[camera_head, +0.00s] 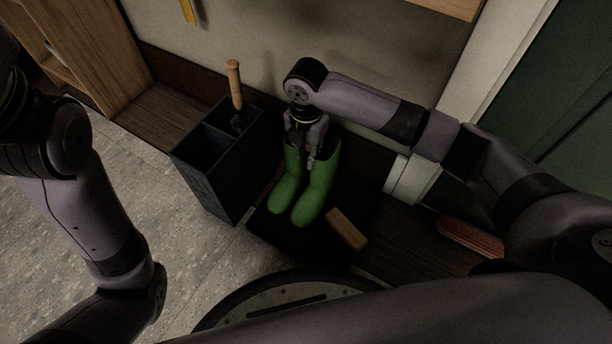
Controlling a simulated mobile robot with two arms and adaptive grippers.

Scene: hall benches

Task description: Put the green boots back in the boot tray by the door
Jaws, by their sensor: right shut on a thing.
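The pair of green boots (317,187) stands upright on or just above the black boot tray (270,238), near the wall; I cannot tell whether the soles touch it. My right gripper (310,155) points down at the boot tops and is shut on the boots; its fingertips are partly hidden at the boot openings. My left arm comes in from the left and bends down to the bottom edge; its gripper is out of view.
A dark divided bin (213,172) holding a wooden-handled tool (235,86) stands left of the tray. A wooden block or brush (347,229) lies at the tray's right side. A reddish brush-like thing (470,238) lies further right. Grey floor (180,262) is clear at left.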

